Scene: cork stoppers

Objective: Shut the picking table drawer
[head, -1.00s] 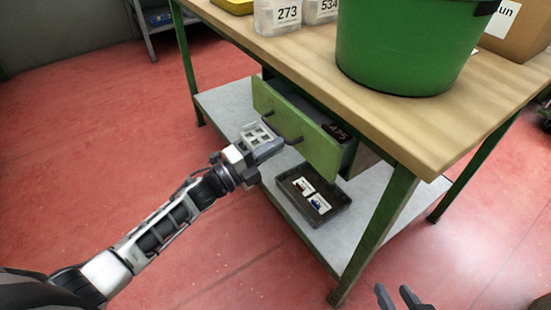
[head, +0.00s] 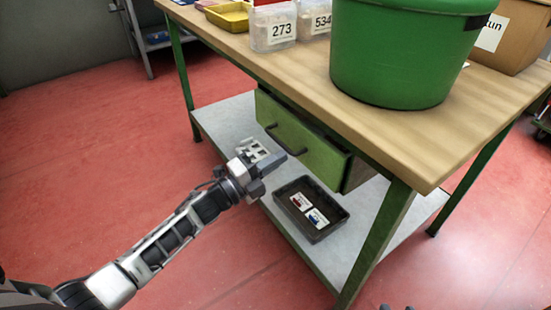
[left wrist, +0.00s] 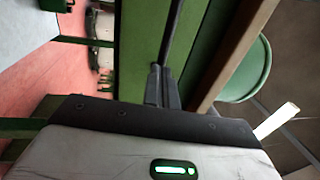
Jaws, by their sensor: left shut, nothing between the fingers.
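The picking table drawer (head: 318,156) has a green front with a dark bar handle (head: 285,140). It sits under the wooden tabletop (head: 430,140). A narrow dark strip shows above its front, and I cannot tell whether it is fully shut. My left gripper (head: 281,158) is shut and empty, its tips close to the drawer front just below the handle. In the left wrist view the shut fingers (left wrist: 162,88) point at the green front (left wrist: 138,50), near the dark handle bar (left wrist: 174,35); contact is unclear. Only the fingertips of my right gripper (head: 397,307) show at the bottom edge, apart.
A large green bucket (head: 400,60), clear bins labelled 273 (head: 271,30) and 534, a yellow tray (head: 230,18) and a cardboard box (head: 515,40) stand on the tabletop. A black tray (head: 335,222) lies on the lower shelf (head: 222,118). The red floor at left is clear.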

